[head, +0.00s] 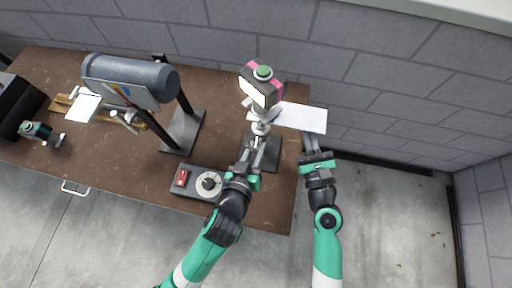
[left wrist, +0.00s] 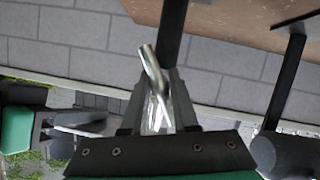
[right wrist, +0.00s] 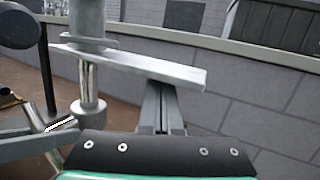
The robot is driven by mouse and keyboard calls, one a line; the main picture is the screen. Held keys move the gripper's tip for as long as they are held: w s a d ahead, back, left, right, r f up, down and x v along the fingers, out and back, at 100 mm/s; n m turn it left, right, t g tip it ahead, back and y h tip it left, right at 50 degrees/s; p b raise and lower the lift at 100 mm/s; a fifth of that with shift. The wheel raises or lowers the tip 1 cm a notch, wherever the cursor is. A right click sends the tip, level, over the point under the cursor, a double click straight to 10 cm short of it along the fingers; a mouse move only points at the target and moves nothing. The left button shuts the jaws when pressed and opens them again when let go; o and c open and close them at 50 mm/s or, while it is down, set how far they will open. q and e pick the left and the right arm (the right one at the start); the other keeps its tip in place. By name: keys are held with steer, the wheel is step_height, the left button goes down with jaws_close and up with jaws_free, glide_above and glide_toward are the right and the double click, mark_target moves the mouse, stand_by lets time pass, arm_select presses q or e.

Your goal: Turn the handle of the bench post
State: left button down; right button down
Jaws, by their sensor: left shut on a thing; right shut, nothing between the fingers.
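The bench post (head: 261,128) stands near the right end of the brown bench on a dark base (head: 270,157). Its metal column shows in the right wrist view (right wrist: 88,85). My left gripper (head: 256,148) is shut on the post's handle, a shiny metal rod (left wrist: 152,68) that slants between the fingers in the left wrist view. A pale flat plate (head: 303,117) extends to the right of the post. My right gripper (head: 307,140) is shut and empty, its fingertips close to the plate's edge; I cannot tell whether they touch it.
A control box with a dial (head: 195,183) sits left of my left gripper. A grey cylinder on a stand (head: 130,78) is farther left. A block wall runs behind the bench.

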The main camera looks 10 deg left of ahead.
arm_select(q)
steer(key=shift+f, duration=0.1)
steer(key=c, duration=0.6)
jaws_free()
steer(key=n+h, duration=0.3)
steer(key=n, duration=0.2)
steer(key=shift+a+t, duration=0.1)
steer(key=shift+t, duration=0.3)
steer(key=v, duration=1.1)
steer(key=w+a+r+t, duration=0.1)
steer(key=w+r+t, duration=0.1)
steer(key=r, duration=0.7)
steer(key=w+a+r+t, duration=0.2)
steer(key=w+r+t, duration=0.1)
steer(key=r, duration=0.7)
steer(key=w+a+r+t, duration=0.1)
steer(key=w+r+t, duration=0.2)
steer(key=r, duration=0.6)
steer(key=shift+w+a+r+n+y, duration=0.35)
steer(key=shift+w+a+n+y, duration=0.05)
steer(key=shift+w, duration=0.3)
steer(key=shift+c, duration=0.4)
